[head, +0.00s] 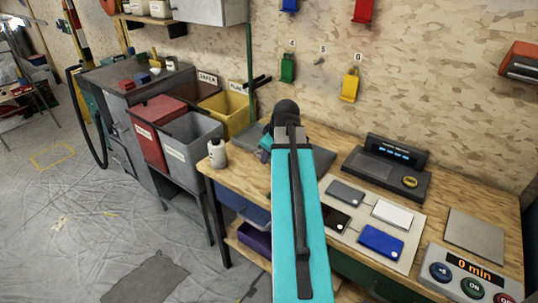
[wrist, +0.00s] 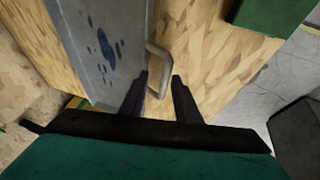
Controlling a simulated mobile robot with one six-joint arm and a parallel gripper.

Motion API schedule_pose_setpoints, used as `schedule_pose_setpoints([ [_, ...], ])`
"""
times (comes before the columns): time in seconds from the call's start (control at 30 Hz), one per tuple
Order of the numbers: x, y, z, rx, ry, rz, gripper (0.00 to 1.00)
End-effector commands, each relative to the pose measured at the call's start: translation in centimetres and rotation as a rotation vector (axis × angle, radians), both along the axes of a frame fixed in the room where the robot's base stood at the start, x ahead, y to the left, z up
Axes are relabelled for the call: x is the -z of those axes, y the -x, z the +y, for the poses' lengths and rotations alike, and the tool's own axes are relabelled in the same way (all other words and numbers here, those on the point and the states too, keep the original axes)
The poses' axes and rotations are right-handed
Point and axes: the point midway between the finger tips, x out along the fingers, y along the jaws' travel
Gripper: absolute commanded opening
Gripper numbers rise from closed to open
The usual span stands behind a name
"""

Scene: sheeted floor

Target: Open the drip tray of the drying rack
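In the wrist view, a grey tray-like panel (wrist: 90,45) with dark blue stains, which looks like the drip tray, stands at the upper left over a wood surface. A grey bar handle (wrist: 163,60) sticks out from its right side. My gripper (wrist: 159,80) is open, with its dark fingers on either side of the handle's near end; I cannot tell whether either touches it. In the head view, a green post (head: 250,62) with dark prongs, likely the drying rack, rises behind my arm.
The wooden bench (head: 237,178) holds a white bottle (head: 217,153) left of my arm. A board of coloured plates (head: 381,241) and a dark device (head: 386,165) lie to the right. Red and grey bins (head: 192,150) stand left of the bench. Open floor lies farther left.

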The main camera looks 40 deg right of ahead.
Motion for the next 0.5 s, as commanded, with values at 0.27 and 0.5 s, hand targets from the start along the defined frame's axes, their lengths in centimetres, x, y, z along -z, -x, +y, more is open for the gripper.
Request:
schedule_pose_setpoints([
  [0.27,-0.3,0.2,0.0,0.000,0.000,0.000,0.29],
  [0.5,-1.8,0.9,0.2,0.000,0.001,0.000,0.29],
])
